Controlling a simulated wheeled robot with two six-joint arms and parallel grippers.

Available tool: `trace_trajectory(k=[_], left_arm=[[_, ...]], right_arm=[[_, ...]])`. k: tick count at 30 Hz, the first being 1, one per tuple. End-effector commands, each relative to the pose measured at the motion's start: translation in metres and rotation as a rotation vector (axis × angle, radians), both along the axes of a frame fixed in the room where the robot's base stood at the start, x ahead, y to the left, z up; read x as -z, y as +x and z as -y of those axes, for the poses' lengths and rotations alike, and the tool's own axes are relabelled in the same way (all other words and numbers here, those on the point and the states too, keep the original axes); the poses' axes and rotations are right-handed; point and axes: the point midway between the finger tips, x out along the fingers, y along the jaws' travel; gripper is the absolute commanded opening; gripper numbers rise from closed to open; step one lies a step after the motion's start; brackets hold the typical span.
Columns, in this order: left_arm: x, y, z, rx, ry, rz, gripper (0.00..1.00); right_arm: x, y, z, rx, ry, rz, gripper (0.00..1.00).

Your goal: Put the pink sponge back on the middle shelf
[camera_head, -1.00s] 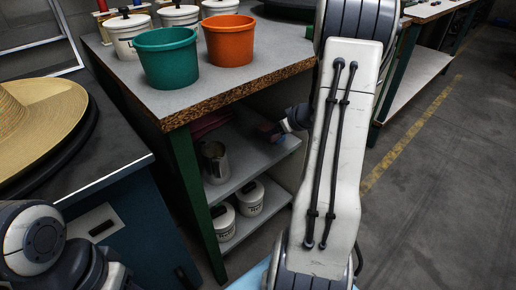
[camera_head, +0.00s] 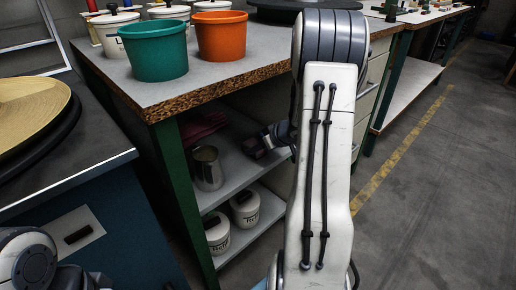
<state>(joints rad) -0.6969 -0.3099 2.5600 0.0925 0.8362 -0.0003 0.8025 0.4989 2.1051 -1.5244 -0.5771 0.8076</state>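The middle shelf (camera_head: 236,172) is a grey board under the workbench top, open at the front. My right arm reaches down in front of the bench, and its gripper (camera_head: 262,143) is at the right part of the shelf opening, above the board. A small dark, dull reddish block shape shows at its tip; in shadow I cannot tell whether this is the pink sponge or the fingers, nor whether the gripper is shut. A folded dark pink cloth (camera_head: 203,126) lies at the shelf's left, behind a metal jug (camera_head: 207,168). Only a link of my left arm shows at bottom left.
Two white lidded tubs (camera_head: 244,207) stand on the lower shelf. A green bucket (camera_head: 155,52) and an orange bucket (camera_head: 221,36) stand on the bench top. A green bench leg (camera_head: 183,205) bounds the opening at left.

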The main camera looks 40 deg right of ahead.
Motion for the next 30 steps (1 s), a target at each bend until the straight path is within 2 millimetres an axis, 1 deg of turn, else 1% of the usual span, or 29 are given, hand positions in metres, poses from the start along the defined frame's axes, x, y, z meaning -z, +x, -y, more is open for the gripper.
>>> trace_trajectory(k=[1,2,3,11,14,19,24,30], left_arm=[[0.001,0.0,0.0,0.0,0.0,0.0,0.5],[0.001,0.0,0.0,0.0,0.0,0.0,0.5],[0.0,0.0,0.0,0.0,0.0,0.0,0.5],[0.0,0.0,0.0,0.0,0.0,0.0,0.5],[-0.001,0.0,0.0,0.0,0.0,0.0,0.5],[-0.019,0.0,0.0,0.0,0.0,0.0,0.5],[-0.043,0.0,0.0,0.0,0.0,0.0,0.5],[-0.062,0.0,0.0,0.0,0.0,0.0,0.5]], right_arm=[[0.003,0.0,0.0,0.0,0.001,-0.001,0.02],[0.003,0.0,0.0,0.0,0.001,-0.001,0.64],[0.002,0.0,0.0,0.0,0.001,-0.001,0.73],[0.002,0.0,0.0,-0.001,0.001,0.0,0.73],[-0.002,0.0,0.0,-0.001,-0.001,0.001,0.73],[-0.024,-0.018,0.002,0.003,0.0,0.0,0.73],[-0.052,-0.045,0.004,0.004,0.0,0.0,0.73],[-0.077,-0.071,0.006,0.004,0.001,0.0,0.73]])
